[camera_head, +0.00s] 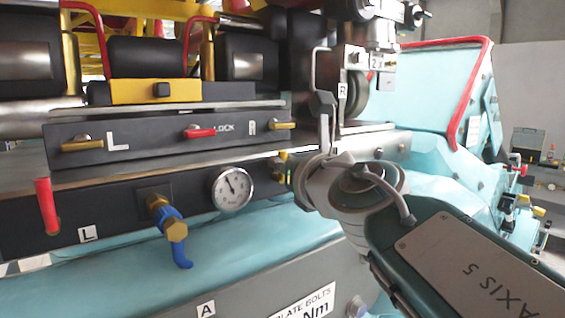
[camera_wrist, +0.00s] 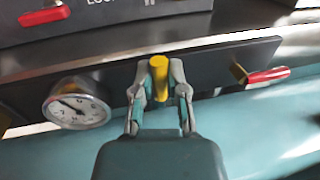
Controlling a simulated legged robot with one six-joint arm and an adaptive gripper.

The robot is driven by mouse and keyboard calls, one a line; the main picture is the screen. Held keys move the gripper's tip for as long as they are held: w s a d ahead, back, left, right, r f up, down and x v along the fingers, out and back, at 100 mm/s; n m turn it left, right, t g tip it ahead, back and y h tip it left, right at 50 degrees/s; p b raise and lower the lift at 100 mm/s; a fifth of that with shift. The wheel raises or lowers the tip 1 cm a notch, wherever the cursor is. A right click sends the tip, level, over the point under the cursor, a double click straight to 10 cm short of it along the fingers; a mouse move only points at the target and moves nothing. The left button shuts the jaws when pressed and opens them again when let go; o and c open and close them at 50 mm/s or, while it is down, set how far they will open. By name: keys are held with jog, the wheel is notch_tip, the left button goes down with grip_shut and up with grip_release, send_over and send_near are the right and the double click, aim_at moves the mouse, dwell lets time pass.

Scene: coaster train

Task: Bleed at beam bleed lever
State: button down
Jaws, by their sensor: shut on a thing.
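The dark beam (camera_head: 110,200) runs across the train's front, with a round white gauge (camera_head: 231,189) on it. In the wrist view, a yellow lever (camera_wrist: 158,66) stands on the beam (camera_wrist: 215,62), right of the gauge (camera_wrist: 77,108). My gripper (camera_wrist: 161,82) is shut on this yellow lever, one finger on each side. In the head view, my arm covers most of this spot.
A red lever (camera_wrist: 267,76) sits on the beam's right end, and another red lever (camera_head: 47,206) on its left end. A blue hose (camera_head: 173,230) hangs left of the gauge. A panel above carries a red lock handle (camera_head: 200,133). Teal bodywork (camera_head: 260,240) lies below.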

jog(key=m, duration=0.3)
jog(key=d+m+g, duration=0.1)
jog(key=m, duration=0.1)
jog(key=shift+w+f, duration=0.15)
jog(key=shift+w, duration=0.25)
jog(key=m, duration=0.3)
jog(key=shift+w+d+f+g, duration=0.25)
jog(key=shift+d+f+g, duration=0.05)
jog(key=shift+d+g, duration=0.1)
jog(key=m, duration=0.1)
jog(key=f+m, duration=0.1)
jog(key=m, duration=0.1)
jog(key=m+g+y, duration=0.1)
jog(key=shift+w+d+f+m, duration=0.2)
jog(key=shift+d+m, duration=0.1)
jog(key=shift+m, duration=0.1)
jog(key=shift+f+m+g+y, duration=0.2)
jog(key=shift+m, duration=0.5)
jog(key=shift+f+m+g+y, duration=0.2)
jog(key=shift+m, duration=0.5)
jog(key=shift+f, duration=0.1)
jog(key=c, duration=0.7)
grip_release()
jog(key=shift+w, duration=0.1)
jog(key=shift+o, duration=0.2)
jog(key=shift+d, duration=0.1)
